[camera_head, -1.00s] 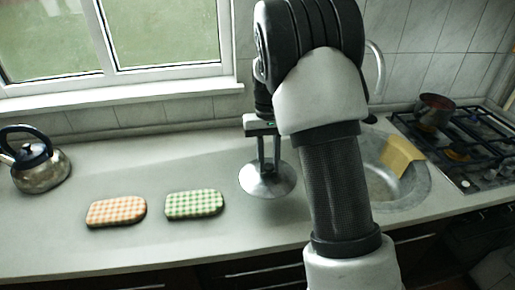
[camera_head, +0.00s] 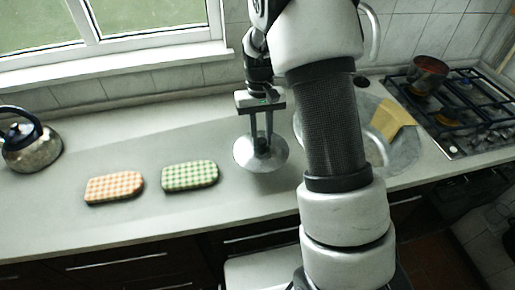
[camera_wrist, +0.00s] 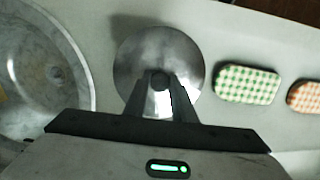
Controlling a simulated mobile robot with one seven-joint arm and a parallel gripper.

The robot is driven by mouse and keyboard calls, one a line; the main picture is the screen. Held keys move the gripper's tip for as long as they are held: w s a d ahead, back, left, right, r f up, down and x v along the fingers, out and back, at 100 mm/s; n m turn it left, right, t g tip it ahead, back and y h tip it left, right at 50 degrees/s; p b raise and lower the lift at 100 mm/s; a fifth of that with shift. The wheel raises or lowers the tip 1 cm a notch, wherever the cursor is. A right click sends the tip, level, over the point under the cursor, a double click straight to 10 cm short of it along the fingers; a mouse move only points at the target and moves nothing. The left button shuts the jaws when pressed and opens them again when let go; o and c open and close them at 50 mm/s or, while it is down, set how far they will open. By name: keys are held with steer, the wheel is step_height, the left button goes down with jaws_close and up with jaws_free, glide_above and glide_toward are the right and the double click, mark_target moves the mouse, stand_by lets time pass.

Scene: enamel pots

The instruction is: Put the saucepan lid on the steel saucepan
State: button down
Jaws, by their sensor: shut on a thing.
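The saucepan lid is a round, shiny steel disc with a dark knob. It is in the middle of the head view (camera_head: 274,162) and the wrist view (camera_wrist: 135,60). My gripper (camera_head: 262,146) points down from above and is shut on the lid's knob. The fingers meet at the knob in the wrist view (camera_wrist: 161,82). The lid looks level, with a shadow beside it; I cannot tell its exact height over the counter. A dark pot with a reddish inside (camera_head: 428,70) stands on the hob. I cannot make out a clearly steel saucepan.
A green checked pad (camera_head: 190,176) and an orange checked pad (camera_head: 114,186) lie left of the lid. A kettle (camera_head: 32,148) stands far left. Right of the lid is a round sink (camera_head: 408,160) with a yellow cloth (camera_head: 391,118), then the gas hob (camera_head: 455,125).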

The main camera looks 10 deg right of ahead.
mark_target(261, 154)
step_height(261, 154, down, 8)
steer(key=shift+s+r, duration=0.15)
steer(key=shift+r, duration=0.1)
steer(key=shift+f, duration=0.15)
steer(key=c, duration=1.5)
jaws_free()
